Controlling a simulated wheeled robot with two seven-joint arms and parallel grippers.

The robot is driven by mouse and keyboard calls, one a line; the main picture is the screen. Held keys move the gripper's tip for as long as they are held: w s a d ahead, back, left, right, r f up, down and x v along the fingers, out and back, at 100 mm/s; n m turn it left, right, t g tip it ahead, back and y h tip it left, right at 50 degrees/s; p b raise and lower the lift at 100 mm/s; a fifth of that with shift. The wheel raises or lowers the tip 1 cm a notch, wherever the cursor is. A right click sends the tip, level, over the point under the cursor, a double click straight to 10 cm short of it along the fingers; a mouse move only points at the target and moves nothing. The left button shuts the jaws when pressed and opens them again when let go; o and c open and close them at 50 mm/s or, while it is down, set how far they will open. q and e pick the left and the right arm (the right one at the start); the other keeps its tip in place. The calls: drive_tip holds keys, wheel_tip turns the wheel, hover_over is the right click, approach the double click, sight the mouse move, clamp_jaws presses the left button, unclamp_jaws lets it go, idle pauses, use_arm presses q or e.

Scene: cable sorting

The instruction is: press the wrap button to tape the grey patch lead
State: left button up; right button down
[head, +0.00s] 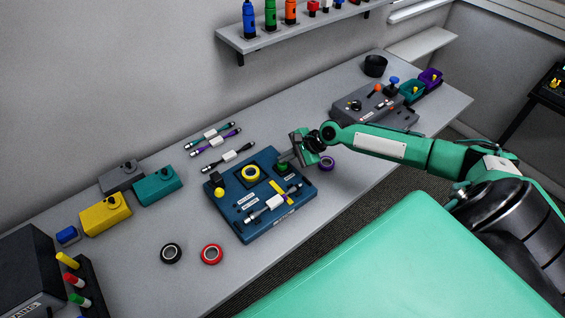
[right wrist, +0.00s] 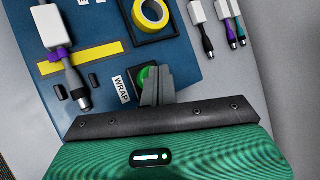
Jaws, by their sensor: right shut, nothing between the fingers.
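The grey patch lead (head: 268,204) with a white block lies across the front of the blue board (head: 230,208), over a yellow strip. In the right wrist view the lead (right wrist: 55,28) shows a purple band beside its white block. The green wrap button (right wrist: 146,75) sits in a dark housing beside the WRAP label (right wrist: 121,88). My right gripper (right wrist: 158,76) is shut and empty, its fingertips over the button and hiding part of it. I cannot tell if they touch it. In the head view my right gripper (head: 286,160) is at the board's back right. My left gripper is out of view.
A yellow tape roll (head: 250,173) sits on the board. Purple (head: 326,163), red (head: 211,254) and black (head: 171,253) rolls lie on the table. Several leads (head: 229,162) lie behind the board. Yellow (head: 105,214) and teal (head: 157,187) boxes stand left.

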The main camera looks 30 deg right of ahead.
sight(286, 164)
drive_tip(key=shift+f, duration=0.4)
drive_tip(key=shift+r, duration=0.1)
drive_tip(key=shift+r+p, duration=1)
drive_tip(key=shift+p, duration=0.15)
wheel_tip(286, 164, up, 6)
drive_tip(key=p, duration=0.6)
drive_tip(key=shift+a, duration=0.1)
idle(0.4)
